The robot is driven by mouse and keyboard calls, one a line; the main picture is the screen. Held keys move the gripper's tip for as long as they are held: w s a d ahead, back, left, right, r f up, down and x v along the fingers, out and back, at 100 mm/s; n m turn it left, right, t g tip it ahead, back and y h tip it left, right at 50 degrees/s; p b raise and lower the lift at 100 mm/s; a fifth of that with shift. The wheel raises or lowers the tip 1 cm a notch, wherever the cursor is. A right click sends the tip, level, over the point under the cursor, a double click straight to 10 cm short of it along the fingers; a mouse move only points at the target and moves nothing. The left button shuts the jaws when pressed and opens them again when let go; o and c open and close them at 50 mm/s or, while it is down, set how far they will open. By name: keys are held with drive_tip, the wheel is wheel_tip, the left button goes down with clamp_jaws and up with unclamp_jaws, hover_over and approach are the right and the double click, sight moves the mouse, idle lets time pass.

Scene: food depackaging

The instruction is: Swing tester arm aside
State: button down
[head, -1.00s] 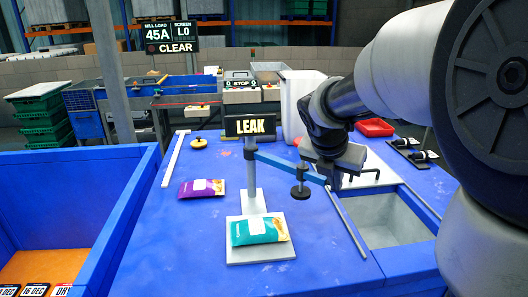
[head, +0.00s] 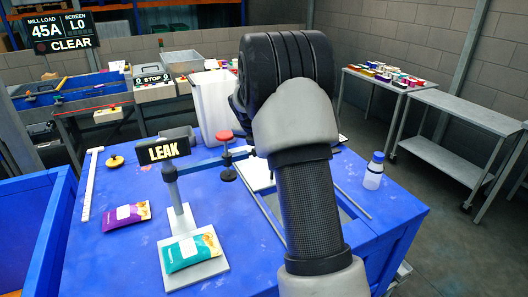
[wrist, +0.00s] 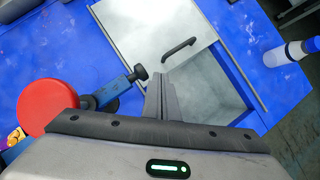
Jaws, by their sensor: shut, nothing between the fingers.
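The leak tester stands on the blue table, with a LEAK sign (head: 163,149) on its post. Its blue tester arm (head: 206,162) points right and back in the head view, clear of the teal pouch (head: 191,252) on the tester plate (head: 211,267). A plunger with a red knob (head: 225,135) is on the arm. In the wrist view the red knob (wrist: 48,107) and blue arm (wrist: 113,91) lie left of my gripper (wrist: 164,82). My gripper is shut and empty, close beside the arm's black end knob (wrist: 139,71); contact cannot be told. My arm hides the gripper in the head view.
A purple pouch (head: 126,215) lies left of the tester. A recessed bin (wrist: 202,82) with a handled lid (wrist: 150,27) is under the gripper. A bottle (head: 374,170) stands at the right. A white container (head: 211,108) stands behind the tester arm.

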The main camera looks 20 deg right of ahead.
drive_tip(key=shift+w+d, duration=0.1)
drive_tip(key=shift+w, duration=0.8)
drive_tip(key=shift+s+r, duration=0.1)
drive_tip(key=shift+r, duration=0.05)
